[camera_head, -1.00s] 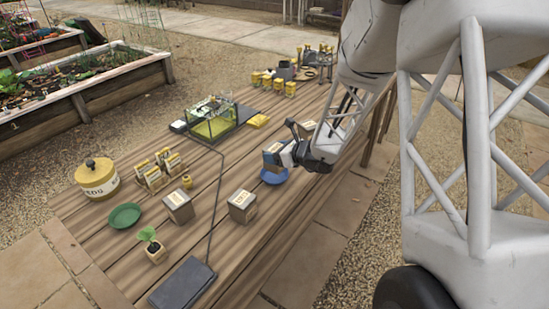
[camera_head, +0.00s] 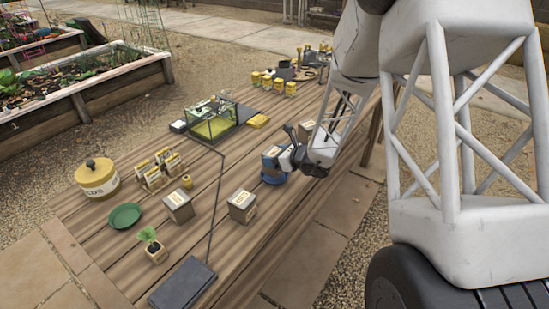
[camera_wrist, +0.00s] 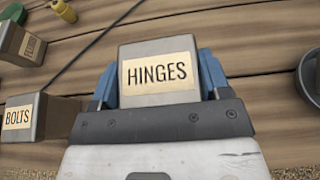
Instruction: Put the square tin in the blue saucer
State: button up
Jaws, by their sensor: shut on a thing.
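The square tin is a grey box with a "HINGES" label (camera_wrist: 158,72). It also shows in the head view (camera_head: 271,155). My gripper (camera_wrist: 158,85) is shut on it, with a blue finger along each side. In the wrist view the saucer is not clearly seen behind the tin and gripper.
Two similar labelled tins stand to the left: one nearer tin (camera_head: 242,206), marked "BOLTS" in the wrist view (camera_wrist: 17,117), and another tin (camera_head: 179,206). A green saucer (camera_head: 125,216), a seedling pot (camera_head: 156,254) and a dark flat slab (camera_head: 183,284) lie farther left and nearer.

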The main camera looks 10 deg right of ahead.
jog(key=shift+f, duration=0.25)
jog(key=shift+f, duration=0.25)
jog(key=o, duration=1.1)
jog(key=shift+f, duration=0.1)
jog(key=shift+r, duration=0.4)
jog(key=shift+v, duration=6)
